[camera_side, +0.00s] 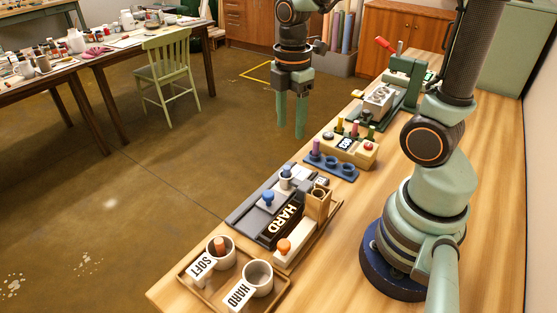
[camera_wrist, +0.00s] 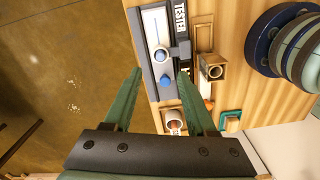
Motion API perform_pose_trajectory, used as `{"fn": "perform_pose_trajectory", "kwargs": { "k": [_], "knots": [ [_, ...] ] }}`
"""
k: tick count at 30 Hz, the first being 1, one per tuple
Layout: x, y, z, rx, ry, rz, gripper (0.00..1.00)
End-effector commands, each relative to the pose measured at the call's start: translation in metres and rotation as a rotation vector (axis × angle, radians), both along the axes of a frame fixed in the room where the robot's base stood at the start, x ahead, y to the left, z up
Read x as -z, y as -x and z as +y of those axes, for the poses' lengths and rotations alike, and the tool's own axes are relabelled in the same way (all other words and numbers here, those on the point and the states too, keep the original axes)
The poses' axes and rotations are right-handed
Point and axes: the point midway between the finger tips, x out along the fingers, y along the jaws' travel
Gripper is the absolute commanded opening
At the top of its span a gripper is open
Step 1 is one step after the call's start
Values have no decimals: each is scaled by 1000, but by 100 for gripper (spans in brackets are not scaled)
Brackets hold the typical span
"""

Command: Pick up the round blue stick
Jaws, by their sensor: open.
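A blue round-topped piece (camera_side: 268,198) stands upright on the dark grey tester beside the HARD label; from here I cannot tell if it is the round blue stick or a knob. It also shows in the wrist view (camera_wrist: 166,81). A pale grey round piece (camera_side: 286,172) stands behind it, and it appears above the blue piece in the wrist view (camera_wrist: 160,54). My gripper (camera_side: 290,132) is open and empty, high above the floor side of the table, apart from everything. In the wrist view its fingers (camera_wrist: 160,72) spread on either side of the tester, which lies well below.
A blue rack (camera_side: 331,170) holds a purple stick (camera_side: 316,148). Two cups, SOFT (camera_side: 220,257) with an orange stick and HARD (camera_side: 258,279), stand in a wooden tray (camera_side: 196,285). A wooden holder (camera_side: 317,204) and an orange knob (camera_side: 284,245) sit beside the tester.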

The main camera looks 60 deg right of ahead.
Motion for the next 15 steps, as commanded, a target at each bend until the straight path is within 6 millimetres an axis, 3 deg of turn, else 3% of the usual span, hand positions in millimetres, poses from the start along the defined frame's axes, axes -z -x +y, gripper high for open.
{"fn": "perform_pose_trajectory", "kwargs": {
  "k": [7,15],
  "knots": [
    [42,1,1,1,0,5,57],
    [62,1,2,2,0,1,57]
  ]
}}
